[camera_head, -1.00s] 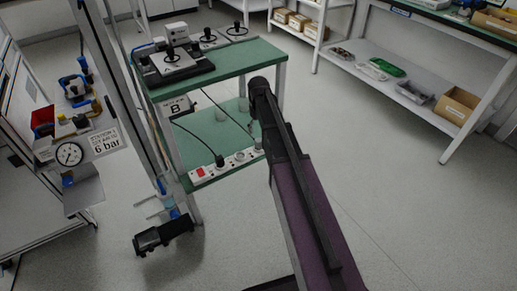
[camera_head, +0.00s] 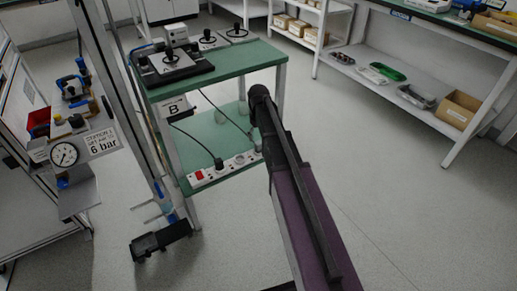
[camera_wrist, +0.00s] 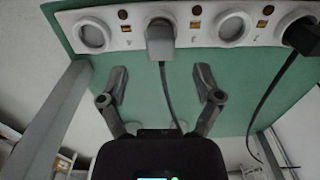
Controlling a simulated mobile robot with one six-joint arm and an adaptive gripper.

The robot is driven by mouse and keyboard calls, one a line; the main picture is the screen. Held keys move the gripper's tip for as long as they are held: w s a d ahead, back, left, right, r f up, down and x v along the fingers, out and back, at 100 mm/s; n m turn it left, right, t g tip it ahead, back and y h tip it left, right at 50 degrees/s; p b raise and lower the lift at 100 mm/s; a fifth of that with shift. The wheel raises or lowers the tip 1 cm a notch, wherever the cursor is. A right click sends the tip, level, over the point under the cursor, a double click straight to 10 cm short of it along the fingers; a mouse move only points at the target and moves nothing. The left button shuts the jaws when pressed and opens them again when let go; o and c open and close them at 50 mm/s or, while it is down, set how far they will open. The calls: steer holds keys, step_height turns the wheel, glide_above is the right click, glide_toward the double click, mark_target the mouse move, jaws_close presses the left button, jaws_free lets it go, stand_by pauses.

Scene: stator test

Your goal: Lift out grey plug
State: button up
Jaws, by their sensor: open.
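The grey plug (camera_wrist: 161,42) sits in a socket of the white power strip (camera_wrist: 128,40), at the top middle of the wrist view. Its cable runs down from it. My gripper (camera_wrist: 161,76) is open, with one finger on each side of this cable, just below the plug in the picture. The fingers appear apart from the plug and the cable. A black plug (camera_wrist: 301,36) sits further right in the same strip, with an empty socket between. In the head view the strip (camera_head: 203,179) lies along the front of the lower green shelf; my arm hides my gripper there.
The green lower shelf (camera_wrist: 232,88) lies behind the cables. The black plug's cable (camera_wrist: 268,98) runs down at right. A table leg (camera_wrist: 50,120) stands at left in the wrist view. Above is the green tabletop (camera_head: 240,60) with devices. A gauge panel (camera_head: 64,154) stands at left.

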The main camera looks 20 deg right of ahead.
mark_target(258, 142)
steer(key=shift+s+f+b, duration=0.1)
steer(key=shift+f+b, duration=2.1)
steer(key=shift+f, duration=0.15)
jaws_close()
